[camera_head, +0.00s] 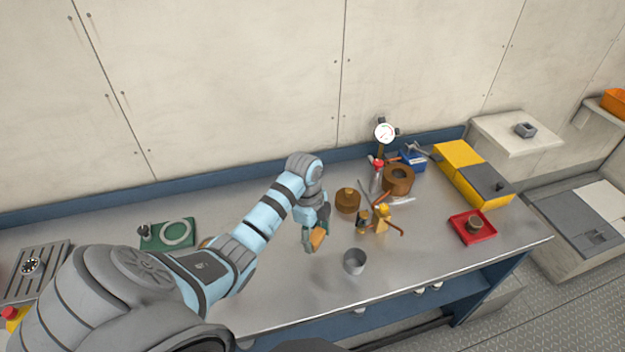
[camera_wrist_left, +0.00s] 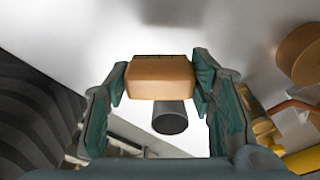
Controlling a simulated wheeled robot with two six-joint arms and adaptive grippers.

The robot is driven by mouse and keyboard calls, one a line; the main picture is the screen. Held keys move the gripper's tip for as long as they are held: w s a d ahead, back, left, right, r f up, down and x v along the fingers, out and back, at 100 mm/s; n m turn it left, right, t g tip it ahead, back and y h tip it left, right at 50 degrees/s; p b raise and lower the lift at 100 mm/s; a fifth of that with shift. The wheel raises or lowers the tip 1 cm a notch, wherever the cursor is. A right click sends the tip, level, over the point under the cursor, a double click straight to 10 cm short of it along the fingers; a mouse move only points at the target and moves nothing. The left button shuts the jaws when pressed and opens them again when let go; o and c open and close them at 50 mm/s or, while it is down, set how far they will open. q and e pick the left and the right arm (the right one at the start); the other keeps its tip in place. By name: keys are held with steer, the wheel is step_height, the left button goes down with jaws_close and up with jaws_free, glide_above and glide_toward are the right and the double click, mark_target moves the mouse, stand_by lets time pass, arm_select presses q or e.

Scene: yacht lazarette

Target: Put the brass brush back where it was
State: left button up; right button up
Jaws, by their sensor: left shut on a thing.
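My left gripper (camera_head: 315,236) is shut on a small orange-brown block, which I take to be the brass brush (camera_head: 319,239). It is held above the metal workbench (camera_head: 285,292), to the left of a grey cup (camera_head: 354,262). In the left wrist view the brush (camera_wrist_left: 160,77) lies across between the two fingers of the gripper (camera_wrist_left: 160,85), with a dark strip along its far edge. My right gripper is not in view.
Farther right are a red tray (camera_head: 473,228) and a yellow-grey case (camera_head: 458,156). A green mat (camera_head: 168,234) lies left. The bench front around the cup is clear.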

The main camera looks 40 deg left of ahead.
mark_target(313, 254)
arm_select(q)
steer(key=shift+f, duration=0.5)
step_height(313, 254, down, 4)
steer(key=b, duration=0.4)
steer(key=shift+s+a+f, duration=0.1)
steer(key=shift+s+f, duration=0.05)
steer(key=shift+f, duration=0.1)
steer(key=shift+r, duration=0.35)
steer(key=shift+c, duration=0.5)
steer(key=shift+f, duration=0.15)
steer(key=o, duration=1.2)
